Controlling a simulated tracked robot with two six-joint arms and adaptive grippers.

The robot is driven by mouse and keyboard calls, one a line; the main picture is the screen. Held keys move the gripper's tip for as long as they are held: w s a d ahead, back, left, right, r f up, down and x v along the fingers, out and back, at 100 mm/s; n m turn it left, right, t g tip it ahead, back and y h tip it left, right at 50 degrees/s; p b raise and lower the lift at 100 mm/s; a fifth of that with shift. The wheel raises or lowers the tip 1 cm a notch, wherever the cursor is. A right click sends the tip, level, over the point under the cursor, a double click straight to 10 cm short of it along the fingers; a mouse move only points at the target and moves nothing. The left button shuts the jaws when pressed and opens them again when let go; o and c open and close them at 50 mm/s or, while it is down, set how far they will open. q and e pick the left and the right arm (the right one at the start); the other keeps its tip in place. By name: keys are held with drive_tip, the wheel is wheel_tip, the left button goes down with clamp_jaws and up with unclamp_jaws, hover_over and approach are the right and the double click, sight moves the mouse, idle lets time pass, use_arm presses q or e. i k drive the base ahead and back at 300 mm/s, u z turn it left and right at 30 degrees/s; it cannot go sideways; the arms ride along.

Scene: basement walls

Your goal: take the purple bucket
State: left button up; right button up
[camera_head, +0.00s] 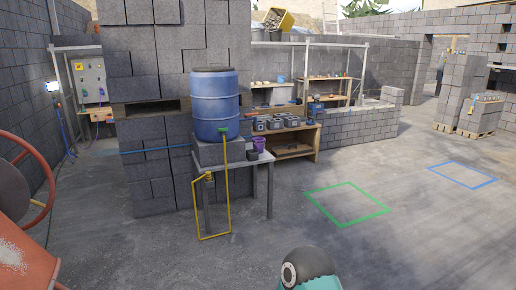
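The purple bucket (259,143) is small in the camera_head view. It stands on a grey table (237,165), to the right of a big blue barrel (213,103) set on a block. A small dark container (252,155) is close in front of it, at its lower left. Neither of my grippers is in view, so I cannot see whether they are open or shut.
A wooden bench (291,148) with several grey boxes stands behind the table. A yellow pipe-like frame (229,205) reaches the floor in front. An orange mixer-like machine (25,240) is at the left edge. The floor around the green square (345,204) and blue square (461,174) is clear.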

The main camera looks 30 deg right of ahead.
sight(259, 143)
drive_tip(key=z, duration=0.55)
drive_tip(key=k, duration=1.3)
drive_tip(key=z, duration=0.85)
drive_tip(key=i, duration=1.15)
drive_tip(key=z, duration=0.55)
drive_tip(key=i, duration=3.6)
drive_tip(key=u, duration=0.45)
drive_tip(key=i, duration=1.5)
drive_tip(key=u, duration=1.5)
drive_tip(key=i, duration=1.3)
drive_tip(key=u, duration=0.65)
